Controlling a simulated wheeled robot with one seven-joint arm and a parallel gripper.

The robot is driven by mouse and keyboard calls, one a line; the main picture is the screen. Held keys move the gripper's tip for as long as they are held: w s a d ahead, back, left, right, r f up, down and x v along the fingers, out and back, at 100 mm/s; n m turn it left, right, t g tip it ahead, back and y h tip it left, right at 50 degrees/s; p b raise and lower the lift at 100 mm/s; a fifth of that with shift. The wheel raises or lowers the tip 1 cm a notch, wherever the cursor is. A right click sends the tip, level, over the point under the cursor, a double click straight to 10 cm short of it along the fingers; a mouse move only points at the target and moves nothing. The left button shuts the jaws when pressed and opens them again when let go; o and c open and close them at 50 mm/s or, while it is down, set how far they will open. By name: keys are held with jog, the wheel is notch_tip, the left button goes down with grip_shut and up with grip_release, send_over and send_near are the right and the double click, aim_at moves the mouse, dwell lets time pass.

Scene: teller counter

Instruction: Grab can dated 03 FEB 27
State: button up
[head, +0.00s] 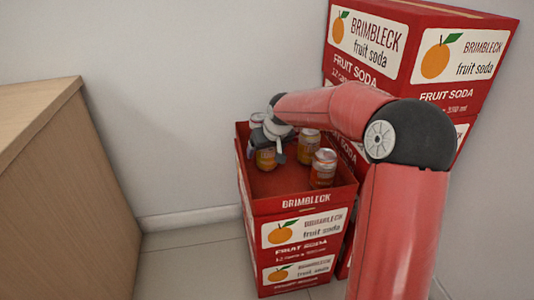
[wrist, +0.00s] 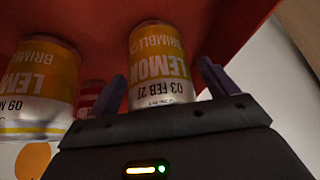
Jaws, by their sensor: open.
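In the wrist view a yellow lemon can (wrist: 158,62) stands between the two fingers of my gripper (wrist: 163,82). Its printed date reads 03 FEB 2 and a last digit that is hard to make out. The fingers are open, one on each side of the can; I cannot tell whether either touches it. Another yellow lemon can (wrist: 40,85), its date starting 09 M, is at the left. In the head view my gripper (head: 277,146) is down inside the open red box (head: 300,203), by a yellow can (head: 266,160).
A red can (wrist: 90,95) stands behind, between the lemon cans. In the head view another yellow can (head: 308,148) and an orange-red can (head: 322,172) stand in the box. Stacked Brimbleck boxes (head: 420,45) rise behind right; a wooden counter (head: 60,190) is at left.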

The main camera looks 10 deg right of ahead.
jog(key=shift+r, duration=0.1)
jog(key=c, duration=1.3)
